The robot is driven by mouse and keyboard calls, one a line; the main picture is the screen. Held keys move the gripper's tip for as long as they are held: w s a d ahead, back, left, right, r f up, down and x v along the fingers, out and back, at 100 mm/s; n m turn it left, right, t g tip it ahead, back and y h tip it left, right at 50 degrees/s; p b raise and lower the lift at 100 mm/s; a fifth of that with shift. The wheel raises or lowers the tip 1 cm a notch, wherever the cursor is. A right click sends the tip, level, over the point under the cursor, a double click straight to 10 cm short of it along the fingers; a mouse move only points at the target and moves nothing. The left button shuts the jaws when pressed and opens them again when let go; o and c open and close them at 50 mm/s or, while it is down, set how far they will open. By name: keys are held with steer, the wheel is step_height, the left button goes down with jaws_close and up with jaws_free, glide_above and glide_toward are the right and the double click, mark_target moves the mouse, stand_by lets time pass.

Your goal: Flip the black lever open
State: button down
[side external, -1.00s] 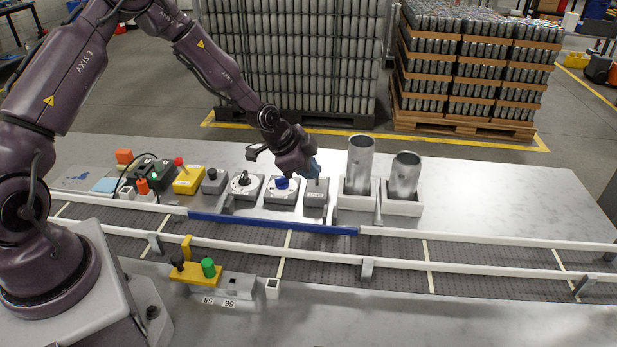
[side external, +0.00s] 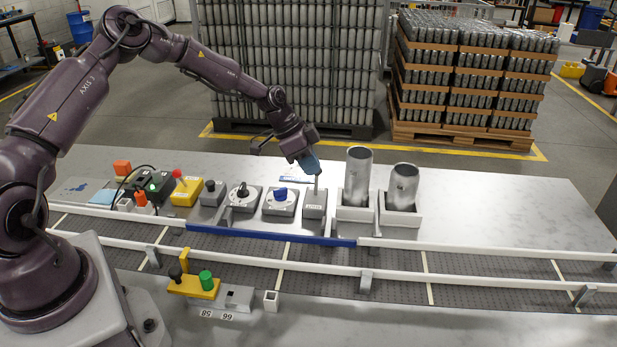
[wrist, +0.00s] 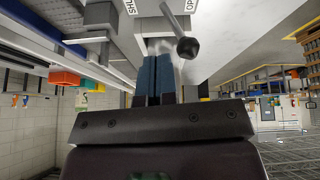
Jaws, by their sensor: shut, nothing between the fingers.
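The lever stands up from a grey box (side external: 314,205) in the side external view. My gripper (side external: 314,172) is just above the box, pointing down, and hides the top of the lever in the side view. In the wrist view its two blue fingers (wrist: 154,79) are pressed together and empty, left of and below the knob. I cannot tell whether they touch the lever.
A blue-knobbed switch box (side external: 281,200) and a black-knobbed box (side external: 242,197) stand left of the lever box. Two metal cans (side external: 358,170) in white holders stand close on its right. The conveyor rail (side external: 270,234) runs in front. The table's right side is clear.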

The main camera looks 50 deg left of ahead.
steer(key=shift+r, duration=0.6)
steer(key=v, duration=1.2)
steer(key=shift+d+r, duration=0.1)
